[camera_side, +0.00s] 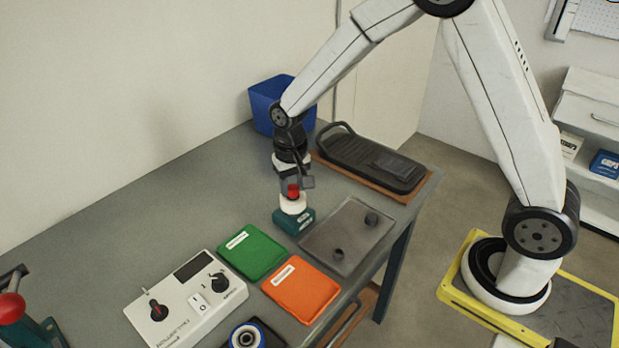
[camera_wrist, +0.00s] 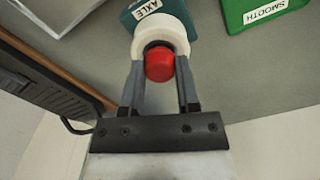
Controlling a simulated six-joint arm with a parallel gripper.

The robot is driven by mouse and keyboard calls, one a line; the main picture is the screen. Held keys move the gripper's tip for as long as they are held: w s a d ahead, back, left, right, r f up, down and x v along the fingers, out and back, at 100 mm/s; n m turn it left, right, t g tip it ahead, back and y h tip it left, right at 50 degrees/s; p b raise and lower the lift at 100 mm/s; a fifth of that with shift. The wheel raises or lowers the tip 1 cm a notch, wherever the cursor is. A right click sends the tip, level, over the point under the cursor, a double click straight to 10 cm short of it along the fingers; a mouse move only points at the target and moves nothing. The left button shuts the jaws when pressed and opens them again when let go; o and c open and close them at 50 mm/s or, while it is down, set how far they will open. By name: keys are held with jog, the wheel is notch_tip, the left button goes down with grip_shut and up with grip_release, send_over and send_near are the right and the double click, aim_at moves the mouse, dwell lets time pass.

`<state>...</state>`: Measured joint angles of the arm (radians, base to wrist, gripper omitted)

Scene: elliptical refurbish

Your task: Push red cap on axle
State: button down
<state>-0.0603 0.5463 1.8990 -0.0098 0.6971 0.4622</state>
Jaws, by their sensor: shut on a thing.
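The red cap (camera_wrist: 160,66) is between the fingers of my gripper (camera_wrist: 160,80) in the wrist view, and the fingers are shut on it. In the side view the red cap (camera_side: 293,191) shows just below my gripper (camera_side: 291,184). The cap is at the end of the white axle piece (camera_side: 292,205), which stands on a teal block (camera_side: 294,220) labelled AXLE in the wrist view (camera_wrist: 147,10). How far the cap sits on the axle is hidden.
A green pad (camera_side: 252,251) and an orange pad (camera_side: 301,289) lie in front. A grey tray (camera_side: 345,235) is to the right, and a black pedal (camera_side: 370,158) on a brown board lies behind it. A blue bin (camera_side: 268,106) and a white control box (camera_side: 186,302) also stand on the table.

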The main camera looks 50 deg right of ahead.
jog(key=shift+f, duration=0.25)
dwell(0.4)
jog(key=shift+c, duration=1.3)
grip_release()
jog(key=shift+r, duration=0.1)
jog(key=shift+r, duration=3.8)
jog(key=shift+s, duration=0.1)
jog(key=s+d+f+n+t, duration=0.1)
jog(key=s+n, duration=0.1)
jog(key=s, duration=0.5)
jog(key=s+d+f+n+t, duration=0.1)
jog(key=s+f+n, duration=0.1)
jog(key=s, duration=0.5)
jog(key=shift+s+d+f+n+t, duration=0.2)
jog(key=shift+s+d+n+t, duration=0.05)
jog(key=shift+s+n+t, duration=0.1)
